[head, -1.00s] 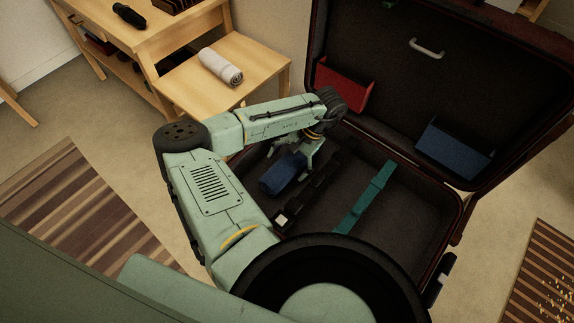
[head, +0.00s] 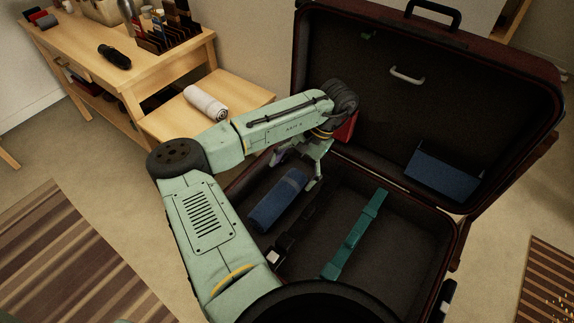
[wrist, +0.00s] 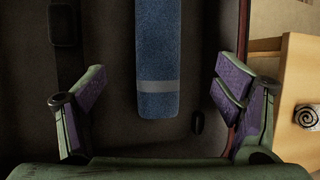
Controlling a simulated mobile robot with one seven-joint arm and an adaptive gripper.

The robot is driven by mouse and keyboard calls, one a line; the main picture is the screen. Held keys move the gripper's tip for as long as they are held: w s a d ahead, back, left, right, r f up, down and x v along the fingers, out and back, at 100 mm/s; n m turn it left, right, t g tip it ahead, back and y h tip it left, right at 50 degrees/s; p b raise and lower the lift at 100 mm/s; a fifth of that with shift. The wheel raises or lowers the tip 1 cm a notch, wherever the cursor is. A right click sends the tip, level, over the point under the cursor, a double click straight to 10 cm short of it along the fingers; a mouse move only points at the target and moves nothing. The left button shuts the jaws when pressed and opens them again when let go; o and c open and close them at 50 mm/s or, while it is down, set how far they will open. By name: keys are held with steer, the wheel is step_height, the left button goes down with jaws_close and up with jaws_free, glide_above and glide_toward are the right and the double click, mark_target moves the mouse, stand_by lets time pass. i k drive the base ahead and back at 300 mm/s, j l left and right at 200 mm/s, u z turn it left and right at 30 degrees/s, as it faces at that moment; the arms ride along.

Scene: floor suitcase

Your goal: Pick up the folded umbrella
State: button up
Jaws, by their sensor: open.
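A long blue cloth-like bundle with a pale band (head: 277,205) lies in the open suitcase's left half; it may be the folded umbrella, but I cannot tell for sure. In the wrist view the blue bundle (wrist: 158,50) runs from the top edge to mid-frame, between my fingers. My gripper (head: 297,170) is open and empty at the bundle's far end in the head view; its fingers (wrist: 161,88) stand wide on both sides. A black elongated object (head: 114,57) on the wooden desk also looks like a folded umbrella.
The suitcase (head: 452,225) has its lid raised at the back, with a blue pocket (head: 443,172) inside. A green strap-like piece (head: 357,235) lies right of the bundle. A rolled white towel (head: 206,103) rests on a low wooden table (head: 165,122).

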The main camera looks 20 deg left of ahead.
mark_target(113, 56)
steer(key=u, duration=1.45)
